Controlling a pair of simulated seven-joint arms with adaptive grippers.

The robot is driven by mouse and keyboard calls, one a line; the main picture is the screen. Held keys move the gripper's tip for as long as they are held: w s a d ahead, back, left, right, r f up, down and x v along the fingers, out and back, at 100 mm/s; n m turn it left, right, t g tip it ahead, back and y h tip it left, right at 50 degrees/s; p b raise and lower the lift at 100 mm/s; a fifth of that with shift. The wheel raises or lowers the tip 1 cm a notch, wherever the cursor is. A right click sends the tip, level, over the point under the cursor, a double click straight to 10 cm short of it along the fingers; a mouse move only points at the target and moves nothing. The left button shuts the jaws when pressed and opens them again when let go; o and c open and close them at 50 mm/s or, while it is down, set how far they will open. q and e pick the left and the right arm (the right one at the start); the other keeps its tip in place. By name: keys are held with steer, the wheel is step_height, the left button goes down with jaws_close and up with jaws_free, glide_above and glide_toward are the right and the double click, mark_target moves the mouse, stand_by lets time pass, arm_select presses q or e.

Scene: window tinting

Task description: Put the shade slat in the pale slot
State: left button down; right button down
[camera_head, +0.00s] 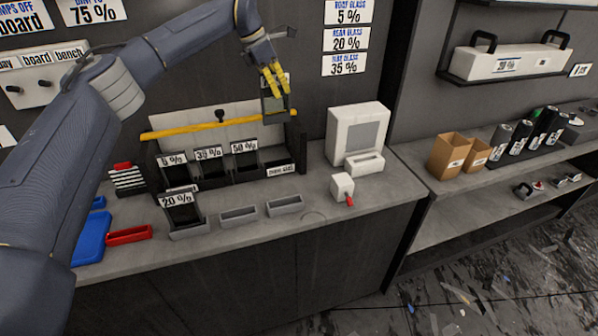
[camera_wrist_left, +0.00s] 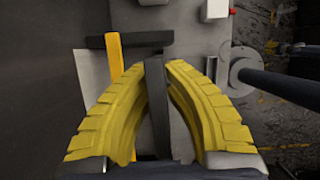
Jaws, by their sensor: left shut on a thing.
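My left gripper (camera_head: 274,84) is shut on a dark shade slat (camera_head: 273,104), held upright above the right end of the slat rack (camera_head: 150,165). In the left wrist view the slat (camera_wrist_left: 156,100) shows edge-on between the yellow fingers (camera_wrist_left: 157,75). The rack holds dark slats labelled 5 % (camera_head: 173,171), 35 % (camera_head: 210,164) and 50 % (camera_head: 246,158). Its right-hand place has a pale label (camera_head: 280,170) too small to read. A slat labelled 20 % (camera_head: 183,213) stands in the left of three grey holders on the bench front. My right gripper is not in view.
Two grey holders, a middle one (camera_head: 239,216) and a right one (camera_head: 285,206), look empty. A white device (camera_head: 354,130) and a small white box (camera_head: 342,186) stand to the right. A red tray (camera_head: 129,235) lies left.

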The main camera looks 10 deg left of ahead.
mark_target(266, 118)
arm_select(q)
steer(key=shift+w+a, duration=0.15)
steer(key=shift+w, duration=0.3)
steer(key=shift+w+f, duration=0.1)
steer(key=shift+f, duration=0.05)
step_height(266, 118, down, 20)
steer(key=shift+m, duration=0.3)
stand_by(0.3)
steer(key=c, duration=1.5)
jaws_free()
steer(key=shift+c, duration=0.2)
steer(key=v, duration=1.2)
